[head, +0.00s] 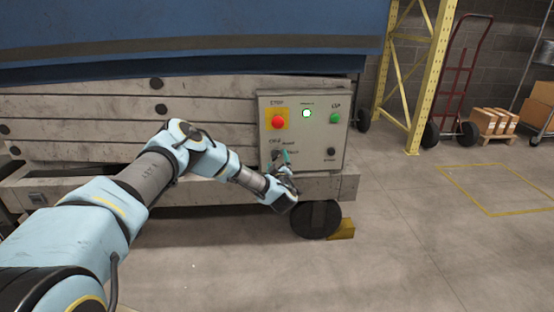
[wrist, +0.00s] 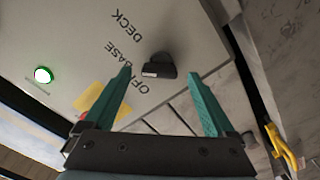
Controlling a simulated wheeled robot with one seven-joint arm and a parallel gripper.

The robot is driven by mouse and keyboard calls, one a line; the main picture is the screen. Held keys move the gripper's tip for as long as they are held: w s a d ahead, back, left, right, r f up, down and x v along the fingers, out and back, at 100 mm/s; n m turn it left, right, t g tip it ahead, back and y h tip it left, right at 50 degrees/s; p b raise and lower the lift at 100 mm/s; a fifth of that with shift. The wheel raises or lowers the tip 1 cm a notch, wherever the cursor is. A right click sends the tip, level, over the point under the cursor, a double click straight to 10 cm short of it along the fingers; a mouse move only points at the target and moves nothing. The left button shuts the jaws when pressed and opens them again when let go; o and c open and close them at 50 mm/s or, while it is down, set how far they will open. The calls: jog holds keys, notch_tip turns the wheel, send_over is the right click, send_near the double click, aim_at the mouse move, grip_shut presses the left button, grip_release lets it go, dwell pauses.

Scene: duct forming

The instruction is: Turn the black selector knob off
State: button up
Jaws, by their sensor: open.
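The black selector knob (wrist: 160,66) is on the grey control panel (wrist: 85,50), with a white mark on its lower left end in the wrist view. The words OFF, BASE and DECK are printed beside it; I cannot tell for sure which one the mark points to. My gripper (wrist: 158,72) is open, its two teal fingers on either side of the knob with gaps showing. I cannot tell how far the tips are from the panel face.
The panel also carries a red stop button (head: 278,122) on yellow, a lit green lamp (head: 306,114), a green button (head: 334,118) and a small black knob (head: 330,152). A wheel (head: 317,220) with a yellow chock (head: 343,230) is below.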

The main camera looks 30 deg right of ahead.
aim_at(276, 154)
jog(key=shift+x, duration=1.3)
jog(key=shift+c, duration=0.2)
jog(key=c, duration=1.3)
jog(key=shift+c, duration=0.2)
jog(key=shift+n+b, duration=0.4)
jog(key=n+b, duration=0.3)
jog(key=shift+f, duration=0.2)
jog(key=shift+r+n+b, duration=0.15)
jog(key=shift+n+b, duration=1.45)
jog(key=shift+n, duration=0.9)
